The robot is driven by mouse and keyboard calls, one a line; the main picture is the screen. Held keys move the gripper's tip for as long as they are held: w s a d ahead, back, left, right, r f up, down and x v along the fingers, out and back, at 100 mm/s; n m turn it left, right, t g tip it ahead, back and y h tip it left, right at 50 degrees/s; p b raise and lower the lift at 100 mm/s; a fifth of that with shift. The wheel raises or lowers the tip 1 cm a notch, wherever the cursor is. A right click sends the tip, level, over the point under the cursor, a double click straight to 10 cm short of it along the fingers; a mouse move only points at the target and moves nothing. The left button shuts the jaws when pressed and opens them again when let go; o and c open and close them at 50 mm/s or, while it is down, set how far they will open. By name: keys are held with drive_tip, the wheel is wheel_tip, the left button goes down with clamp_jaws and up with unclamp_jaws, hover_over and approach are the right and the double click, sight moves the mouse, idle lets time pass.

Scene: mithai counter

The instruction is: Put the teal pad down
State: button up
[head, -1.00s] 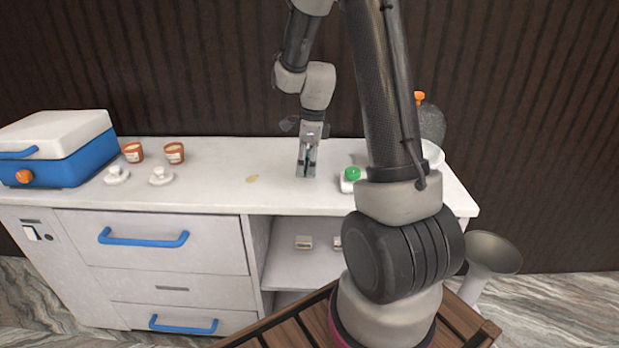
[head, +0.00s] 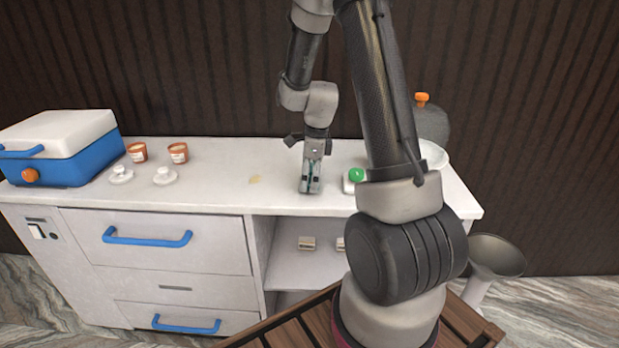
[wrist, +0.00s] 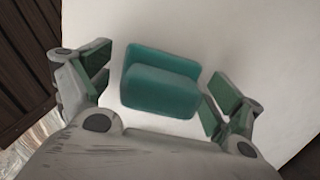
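The teal pad (wrist: 160,85), a small block with a raised back edge, lies between the fingers of my gripper (wrist: 158,88) in the wrist view, against the white countertop. The pad is mostly hidden there by the fingers, with only a sliver of teal showing. I cannot tell exactly how the pad's underside meets the counter.
A green-topped item (head: 355,175) stands just right of my gripper, with a white bowl (head: 433,156) farther right. Left are two orange-brown cups (head: 178,152), two white lidded pieces (head: 163,176) and a blue cooler box (head: 62,160). The counter between is mostly clear.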

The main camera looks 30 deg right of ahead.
drive_tip(key=r, duration=0.8)
drive_tip(key=d+r, duration=0.1)
drive_tip(key=r, duration=0.3)
drive_tip(key=shift+s+d, duration=0.1)
drive_tip(key=shift+s, duration=0.3)
drive_tip(key=s+a+r+n+t, duration=0.2)
drive_tip(key=s+a+r+n, duration=0.3)
drive_tip(key=s+r+n, duration=0.65)
drive_tip(key=s+a+n+t+h, duration=0.1)
drive_tip(key=s+n, duration=1)
drive_tip(key=n, duration=0.2)
drive_tip(key=shift+s+a, duration=0.15)
drive_tip(key=shift+s, duration=0.05)
